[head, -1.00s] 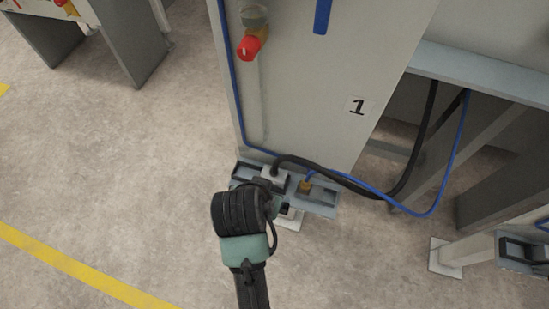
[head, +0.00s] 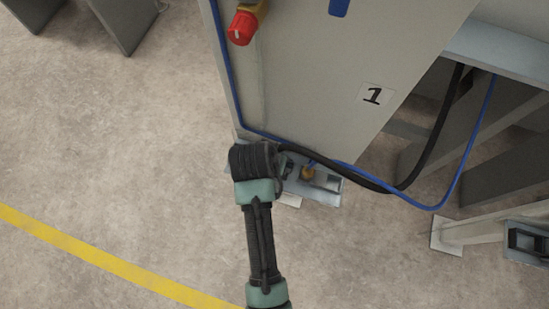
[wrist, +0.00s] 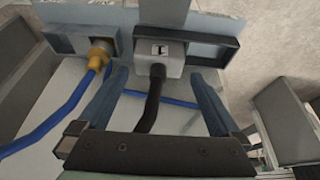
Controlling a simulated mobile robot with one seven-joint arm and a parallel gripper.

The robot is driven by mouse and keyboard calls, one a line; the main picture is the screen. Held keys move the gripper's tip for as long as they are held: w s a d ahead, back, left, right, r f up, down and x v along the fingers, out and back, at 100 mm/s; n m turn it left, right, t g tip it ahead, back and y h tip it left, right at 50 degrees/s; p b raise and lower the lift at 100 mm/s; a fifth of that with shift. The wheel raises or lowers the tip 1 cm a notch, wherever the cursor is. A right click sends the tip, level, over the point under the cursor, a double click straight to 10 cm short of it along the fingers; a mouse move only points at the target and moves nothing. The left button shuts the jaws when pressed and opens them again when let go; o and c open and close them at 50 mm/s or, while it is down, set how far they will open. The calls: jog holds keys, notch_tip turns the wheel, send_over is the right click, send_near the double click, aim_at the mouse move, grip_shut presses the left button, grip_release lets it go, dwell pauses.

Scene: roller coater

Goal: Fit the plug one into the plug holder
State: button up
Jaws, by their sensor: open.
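Plug one (wrist: 170,64) is a grey block marked 1 with a black cable, seen in the wrist view. It sits at the left part of a dark frame of the plug holder (wrist: 222,47); how deep it is seated I cannot tell. My gripper (wrist: 158,75) is open, with one finger on each side of the plug and cable. I see gaps between the fingers and the plug. In the head view my arm covers the plug and most of the gripper, while the right end of the holder (head: 329,194) shows.
A yellow connector (wrist: 99,54) with a blue cable (wrist: 50,122) sits in the holder's other frame. The black cable (head: 432,145) and the blue cable loop to the right. The cabinet (head: 300,75) marked 1 stands behind, with a red knob (head: 242,28). Floor at left is clear.

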jog(key=b+x, duration=0.1)
jog(key=x, duration=0.4)
jog(key=shift+s+b, duration=0.2)
jog(key=shift+b, duration=0.1)
jog(key=c, duration=1.4)
jog(key=shift+r, duration=0.15)
